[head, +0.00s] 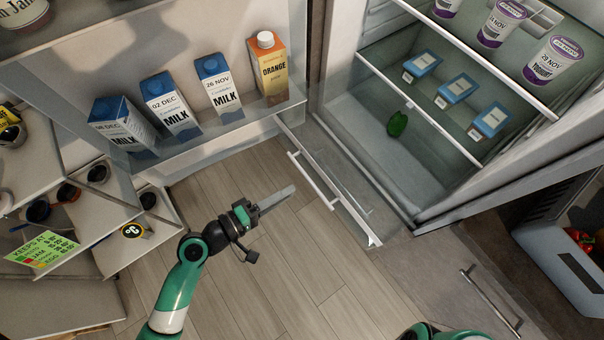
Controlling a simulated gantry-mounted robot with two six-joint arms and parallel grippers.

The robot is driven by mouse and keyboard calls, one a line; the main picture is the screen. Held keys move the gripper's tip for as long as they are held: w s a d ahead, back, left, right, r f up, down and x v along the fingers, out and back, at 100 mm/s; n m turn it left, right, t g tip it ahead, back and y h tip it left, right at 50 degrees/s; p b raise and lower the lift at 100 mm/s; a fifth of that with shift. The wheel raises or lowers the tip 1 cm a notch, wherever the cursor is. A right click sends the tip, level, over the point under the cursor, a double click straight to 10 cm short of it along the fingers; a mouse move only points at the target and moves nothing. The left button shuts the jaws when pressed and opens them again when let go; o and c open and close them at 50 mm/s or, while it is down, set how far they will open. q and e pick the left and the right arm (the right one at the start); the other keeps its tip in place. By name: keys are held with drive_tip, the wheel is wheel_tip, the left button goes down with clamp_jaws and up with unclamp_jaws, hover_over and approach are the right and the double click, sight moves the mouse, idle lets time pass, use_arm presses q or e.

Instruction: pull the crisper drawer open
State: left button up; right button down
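The crisper drawer (345,205) is at the bottom of the open fridge. Its clear front stands out ahead of the fridge's lower edge, so it looks partly pulled out. A pale bar handle (312,181) runs along its front. A green vegetable (398,124) shows low inside the fridge, toward the back. My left gripper (288,192) is in front of the drawer, just left of the handle and apparently apart from it. Its fingers are seen edge-on and overlap, so their opening is unclear. Only a piece of my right arm shows at the bottom edge; its gripper is out of view.
The open fridge door (230,130) holds milk cartons and an orange carton (268,68). Fridge shelves hold blue-lidded tubs (457,89) and yogurt cups (553,60). A cabinet handle (491,301) is at lower right. Shelves with mugs stand at left. Open floor (265,270) lies before the drawer.

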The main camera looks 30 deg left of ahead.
use_arm(q)
drive_tip(key=v, duration=0.3)
drive_tip(key=shift+s+a+r, duration=0.1)
drive_tip(key=shift+s, duration=0.1)
idle(0.3)
